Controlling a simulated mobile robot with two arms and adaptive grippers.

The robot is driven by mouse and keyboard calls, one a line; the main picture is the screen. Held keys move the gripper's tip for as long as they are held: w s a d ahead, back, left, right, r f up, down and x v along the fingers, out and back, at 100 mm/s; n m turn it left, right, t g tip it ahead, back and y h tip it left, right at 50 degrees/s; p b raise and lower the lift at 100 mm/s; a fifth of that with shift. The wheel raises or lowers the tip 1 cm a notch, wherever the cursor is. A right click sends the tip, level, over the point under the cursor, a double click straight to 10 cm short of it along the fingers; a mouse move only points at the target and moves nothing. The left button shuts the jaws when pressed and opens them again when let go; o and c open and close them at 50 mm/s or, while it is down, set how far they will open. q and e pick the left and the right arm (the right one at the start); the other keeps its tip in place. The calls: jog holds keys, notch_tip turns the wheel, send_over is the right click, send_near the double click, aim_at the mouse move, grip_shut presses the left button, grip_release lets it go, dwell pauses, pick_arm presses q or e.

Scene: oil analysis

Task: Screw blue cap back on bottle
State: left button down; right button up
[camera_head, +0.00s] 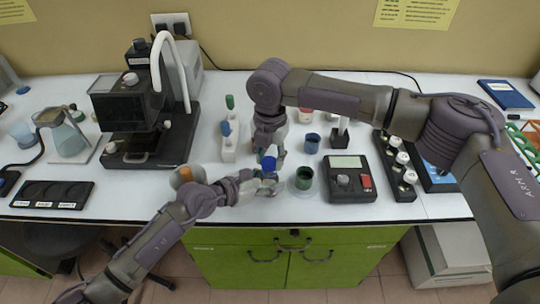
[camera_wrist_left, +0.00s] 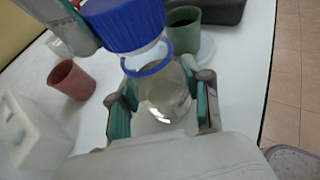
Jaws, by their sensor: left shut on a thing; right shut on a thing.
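The clear glass bottle (camera_wrist_left: 162,105) stands between the fingers of my left gripper (camera_wrist_left: 163,108), which is shut on it. It has a blue ring (camera_wrist_left: 150,66) around its neck. The ribbed blue cap (camera_wrist_left: 122,26) is at the mouth of the bottle, above the ring, with some pale neck showing between them. The cap also shows in the head view (camera_head: 268,164). My right gripper (camera_head: 270,152) is shut on the cap from above; part of it fills the upper left of the left wrist view. The cap's seating on the thread is hidden.
A green cup (camera_head: 304,178) stands close to the right of the bottle, with a blue cup (camera_head: 312,142) behind it. A white rack (camera_head: 229,148) with a blue-topped and a green-topped item stands to the left. A dark device with a screen (camera_head: 349,180) is further right.

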jog(key=shift+f, duration=0.55)
